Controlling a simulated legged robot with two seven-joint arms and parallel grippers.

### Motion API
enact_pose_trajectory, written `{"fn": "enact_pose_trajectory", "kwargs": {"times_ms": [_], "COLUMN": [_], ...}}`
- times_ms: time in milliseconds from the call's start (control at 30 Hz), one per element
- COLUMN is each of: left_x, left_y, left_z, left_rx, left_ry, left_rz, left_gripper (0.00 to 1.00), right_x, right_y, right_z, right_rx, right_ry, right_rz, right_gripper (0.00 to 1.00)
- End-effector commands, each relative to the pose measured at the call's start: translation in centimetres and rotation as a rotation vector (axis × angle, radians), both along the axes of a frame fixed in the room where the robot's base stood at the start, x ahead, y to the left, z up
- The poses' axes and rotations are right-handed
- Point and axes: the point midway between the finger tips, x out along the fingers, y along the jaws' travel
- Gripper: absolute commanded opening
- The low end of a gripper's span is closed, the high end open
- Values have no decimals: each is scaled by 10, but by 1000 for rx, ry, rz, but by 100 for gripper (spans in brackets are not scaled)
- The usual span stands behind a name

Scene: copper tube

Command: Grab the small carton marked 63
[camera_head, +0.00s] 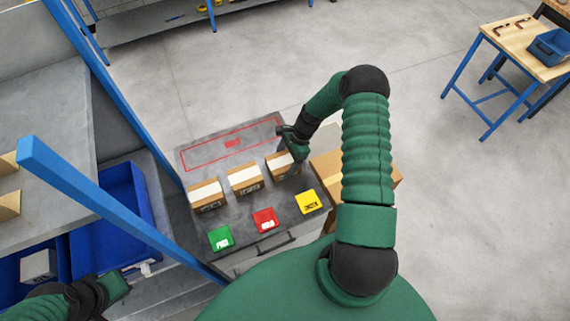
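Three small brown cartons with white tops stand in a row on a grey table: a left one (206,196), a middle one (244,179) and a right one (279,164). Their labels are too small to read, so I cannot tell which is marked 63. My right gripper (293,151) is low over the right carton, at its back right, and covers part of it. Its fingers are too small and dark to show whether they are open or touch the carton. My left gripper (134,276) is at the lower left, away from the cartons; its fingers are unclear.
Green (221,238), red (265,220) and yellow (308,201) pieces lie along the table's front. A larger cardboard box (328,172) stands right of the table, partly behind my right arm. A blue-framed shelf (110,208) with blue bins (123,209) borders the left.

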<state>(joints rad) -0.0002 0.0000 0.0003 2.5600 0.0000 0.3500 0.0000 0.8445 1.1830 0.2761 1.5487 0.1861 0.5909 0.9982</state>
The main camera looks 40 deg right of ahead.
Motion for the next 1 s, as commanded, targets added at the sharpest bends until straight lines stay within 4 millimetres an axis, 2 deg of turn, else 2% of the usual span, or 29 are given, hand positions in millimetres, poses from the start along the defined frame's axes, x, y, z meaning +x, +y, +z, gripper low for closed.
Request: {"fn": "enact_pose_trajectory", "kwargs": {"times_ms": [33, 367, 567, 700, 767, 867, 1000], "left_x": [0, 0, 0, 0, 0, 0, 0], "left_y": [0, 0, 0, 0, 0, 0, 0], "left_z": [0, 0, 0, 8, 1, -6, -17], "left_rx": [0, 0, 0, 0, 0, 0, 0], "left_ry": [0, 0, 0, 0, -1, 0, 0], "left_rz": [0, 1, 1, 0, 0, 0, 0], "left_gripper": [0, 0, 0, 0, 0, 0, 0], "right_x": [0, 0, 0, 1, 1, 1, 1], "right_y": [1, 0, -1, -1, -1, -1, 0], "right_z": [1, 1, 1, 9, 11, 28, 61], "right_rx": [0, 1, 2, 2, -1, -3, -5], "right_ry": [0, -1, -2, -1, -2, -3, -4], "right_rz": [1, 1, 1, -1, 0, 2, 3], "right_gripper": [63, 20, 19, 19, 19, 19, 19]}}
